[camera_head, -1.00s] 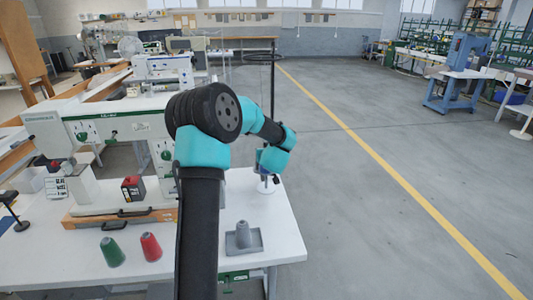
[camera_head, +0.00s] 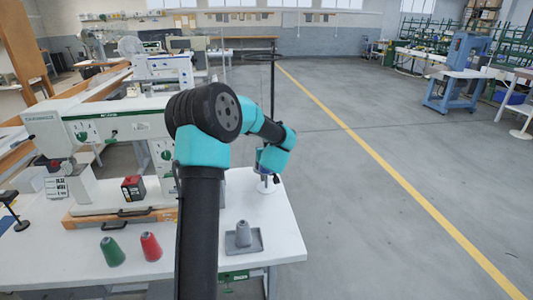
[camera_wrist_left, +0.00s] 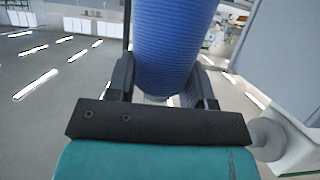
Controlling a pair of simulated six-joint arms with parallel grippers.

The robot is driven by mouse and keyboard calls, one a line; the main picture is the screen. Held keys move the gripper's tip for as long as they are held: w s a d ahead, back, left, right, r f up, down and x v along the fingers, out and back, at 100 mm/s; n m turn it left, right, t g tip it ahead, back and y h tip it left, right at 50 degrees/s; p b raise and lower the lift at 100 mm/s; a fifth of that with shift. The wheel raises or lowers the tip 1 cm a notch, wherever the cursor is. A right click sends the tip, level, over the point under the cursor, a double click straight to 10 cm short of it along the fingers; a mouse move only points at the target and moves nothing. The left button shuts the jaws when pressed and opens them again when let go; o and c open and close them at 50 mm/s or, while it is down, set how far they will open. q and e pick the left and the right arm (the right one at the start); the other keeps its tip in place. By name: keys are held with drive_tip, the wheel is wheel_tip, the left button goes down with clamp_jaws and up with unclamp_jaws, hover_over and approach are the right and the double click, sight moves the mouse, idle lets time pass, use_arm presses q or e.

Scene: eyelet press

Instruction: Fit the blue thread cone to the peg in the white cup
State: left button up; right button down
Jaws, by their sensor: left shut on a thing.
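The blue thread cone (camera_wrist_left: 172,45) fills the upper middle of the left wrist view. My left gripper (camera_wrist_left: 165,88) is shut on it, with one dark finger on each side. In the head view, my left gripper (camera_head: 268,172) is at the table's far right corner, by a dark upright pole, and mostly covers the cone. The white cup (camera_head: 266,188) shows as a small pale round shape just below the gripper. Its peg cannot be made out, and I cannot tell whether the cone touches it. My right gripper is not in view.
Green (camera_head: 112,252) and red (camera_head: 151,247) cones stand at the front left. A sewing machine (camera_head: 105,128) takes up the left side. The white table (camera_head: 275,220) is clear right of the tray.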

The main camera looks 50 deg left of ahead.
sight(267, 171)
use_arm(q)
drive_tip(key=shift+f, duration=4.25)
idle(2.9)
drive_tip(key=o, duration=1.1)
drive_tip(key=shift+r, duration=0.1)
